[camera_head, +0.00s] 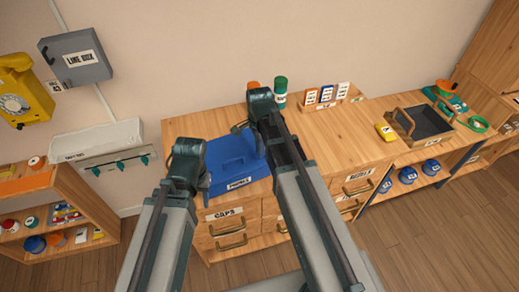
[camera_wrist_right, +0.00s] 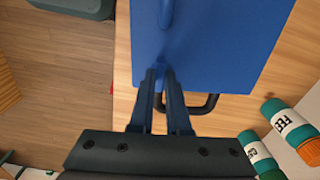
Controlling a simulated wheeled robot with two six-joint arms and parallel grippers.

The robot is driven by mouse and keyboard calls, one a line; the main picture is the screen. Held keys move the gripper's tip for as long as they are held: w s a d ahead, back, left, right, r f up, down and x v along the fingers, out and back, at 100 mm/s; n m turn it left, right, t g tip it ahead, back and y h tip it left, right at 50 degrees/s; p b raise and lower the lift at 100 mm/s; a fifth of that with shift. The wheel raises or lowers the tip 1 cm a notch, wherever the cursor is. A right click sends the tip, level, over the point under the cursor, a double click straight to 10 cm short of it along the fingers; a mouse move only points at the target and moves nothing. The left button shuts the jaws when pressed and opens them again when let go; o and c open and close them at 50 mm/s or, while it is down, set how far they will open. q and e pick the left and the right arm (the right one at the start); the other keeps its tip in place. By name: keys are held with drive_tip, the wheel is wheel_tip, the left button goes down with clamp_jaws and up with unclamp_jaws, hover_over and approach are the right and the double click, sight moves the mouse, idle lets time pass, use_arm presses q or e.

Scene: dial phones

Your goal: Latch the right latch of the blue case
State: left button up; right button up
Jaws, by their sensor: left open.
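The blue case (camera_head: 232,160) lies on the wooden counter, its lid lying flat as far as I can see. My left gripper (camera_head: 187,160) is at the case's left side; its fingers are hardly visible, and it is open. My right gripper (camera_head: 262,102) is over the case's far right side and hides part of it. In the right wrist view, the case (camera_wrist_right: 205,45) fills the upper middle. The right gripper's two fingers (camera_wrist_right: 162,80) reach to its edge, tips close together at a small blue part. I cannot tell whether they grip it. A dark loop (camera_wrist_right: 205,104) shows behind the fingers.
A green bottle (camera_head: 280,90) and an orange-topped one (camera_head: 253,86) stand behind the case, close to my right gripper. The counter between is clear.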

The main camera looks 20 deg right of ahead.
drive_tip(key=o, duration=0.4)
drive_tip(key=shift+o, duration=0.2)
wheel_tip(320, 180, up, 14)
drive_tip(key=p, duration=1.3)
drive_tip(key=shift+p, duration=0.4)
drive_tip(key=shift+f, duration=0.15)
